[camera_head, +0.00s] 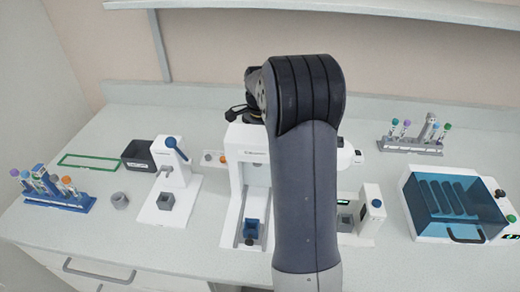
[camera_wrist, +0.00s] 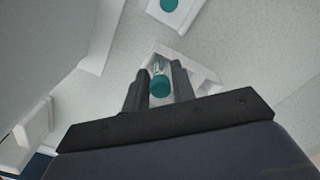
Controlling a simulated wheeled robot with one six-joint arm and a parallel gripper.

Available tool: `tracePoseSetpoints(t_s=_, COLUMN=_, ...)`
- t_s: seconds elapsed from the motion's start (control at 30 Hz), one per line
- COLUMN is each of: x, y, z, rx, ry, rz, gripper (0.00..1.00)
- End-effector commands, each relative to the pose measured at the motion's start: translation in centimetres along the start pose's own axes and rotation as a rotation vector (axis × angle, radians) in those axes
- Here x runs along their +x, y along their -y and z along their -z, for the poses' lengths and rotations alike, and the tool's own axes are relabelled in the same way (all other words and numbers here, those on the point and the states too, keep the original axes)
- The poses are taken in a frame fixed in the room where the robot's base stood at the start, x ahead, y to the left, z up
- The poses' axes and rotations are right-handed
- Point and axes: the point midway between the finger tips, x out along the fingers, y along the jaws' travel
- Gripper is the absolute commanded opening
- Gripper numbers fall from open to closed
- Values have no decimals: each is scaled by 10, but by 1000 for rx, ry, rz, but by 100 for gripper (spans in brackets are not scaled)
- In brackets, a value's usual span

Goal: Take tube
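A clear tube with a teal cap (camera_wrist: 160,86) is between the two dark fingers of my gripper (camera_wrist: 161,82) in the wrist view. The fingers flank it closely on both sides and look shut on it. The cap faces the wrist camera, and the clear body points away from it. A white frame-like part (camera_wrist: 197,76) lies beyond the fingertips. I cannot tell whether the tube touches it. In the head view my arm hides the gripper and this tube.
A blue rack (camera_head: 62,203) with several capped tubes stands at the left, and a grey rack (camera_head: 412,146) at the back right. White devices (camera_head: 170,190) stand along the bench. A blue-lidded box (camera_head: 455,205) is at the right. A green frame (camera_head: 90,160) lies on open bench.

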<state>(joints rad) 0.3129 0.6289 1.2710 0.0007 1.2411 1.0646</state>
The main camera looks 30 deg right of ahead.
Motion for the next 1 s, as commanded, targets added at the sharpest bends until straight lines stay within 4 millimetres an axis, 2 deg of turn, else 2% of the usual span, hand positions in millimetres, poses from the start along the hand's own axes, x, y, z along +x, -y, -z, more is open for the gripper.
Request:
tracePoseSetpoints(t_s=0.03, x=0, y=0, z=0, rx=0, ry=0, rz=0, gripper=20)
tracePoseSetpoints(t_s=0.23, x=0, y=0, z=0, rx=0, ry=0, rz=0, gripper=5)
tracePoseSetpoints(t_s=0.43, x=-1, y=0, z=0, rx=0, ry=0, rz=1, gripper=5)
tracePoseSetpoints(t_s=0.53, x=-8, y=1, z=0, rx=0, ry=-2, rz=3, gripper=5)
tracePoseSetpoints(t_s=0.9, x=-77, y=1, z=1, rx=2, ry=-3, rz=3, gripper=5)
tracePoseSetpoints(t_s=1.0, x=-91, y=1, z=0, rx=2, ry=-2, rz=2, gripper=5)
